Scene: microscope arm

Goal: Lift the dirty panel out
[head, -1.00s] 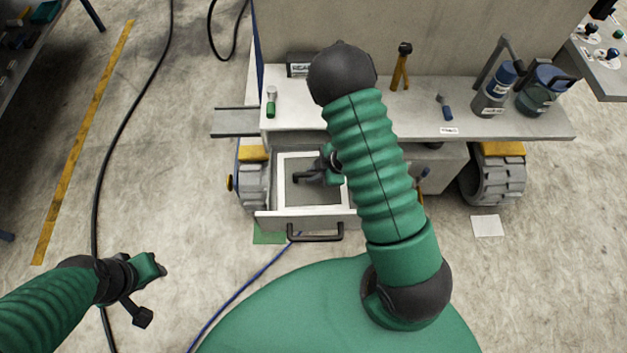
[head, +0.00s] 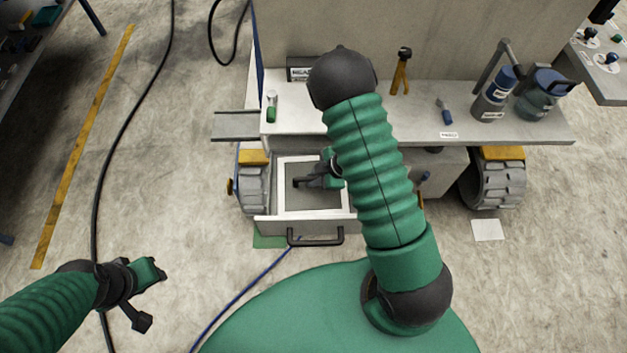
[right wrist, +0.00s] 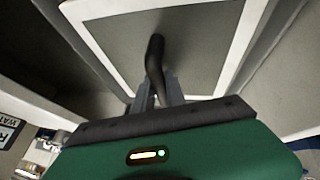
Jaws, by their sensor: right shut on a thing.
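The dirty panel (head: 318,201), a grey sheet with a white frame, sits within the open drawer (head: 268,226) of the cart. In the right wrist view the panel (right wrist: 205,45) fills the upper middle, with a dark upright handle (right wrist: 155,62) on its face. My right gripper (head: 302,182) is over the panel and shut on that handle; it also shows in the right wrist view (right wrist: 157,92). Whether the panel touches the drawer floor cannot be told. My left gripper (head: 152,292) is out over the floor at lower left, apart from the cart; its jaws are too small to judge.
The drawer has a black handle (head: 315,240). A blue cable (head: 240,295) and black cable (head: 108,160) lie on the floor.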

